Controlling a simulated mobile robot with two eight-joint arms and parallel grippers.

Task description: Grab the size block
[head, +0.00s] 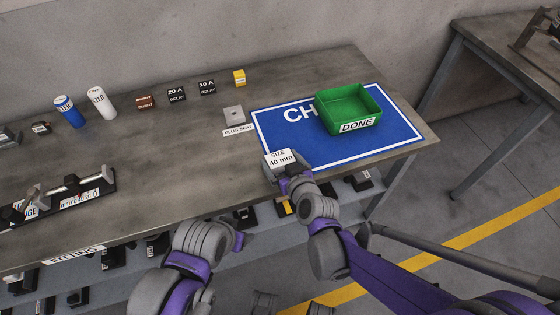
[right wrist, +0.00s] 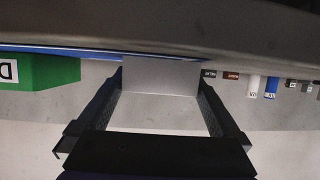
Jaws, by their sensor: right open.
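The size block (head: 280,158) is white, labelled "SIZE 40 mm", and stands at the front edge of the table by the blue mat's lower left corner. My right gripper (head: 281,169) is at the block from the front and partly hides it. In the right wrist view the pale block (right wrist: 160,76) shows between the open fingers of that gripper (right wrist: 160,90); I cannot tell whether they touch it. My left arm ends low in the head view, with its gripper (head: 238,240) in front of the table edge; its fingers are unclear.
A green "DONE" bin (head: 348,106) stands on the blue mat (head: 275,125). A grey plate (head: 233,115) lies left of the mat. Relays, a yellow block (head: 239,77) and filters (head: 101,101) line the back. A black gauge fixture (head: 70,195) is at left.

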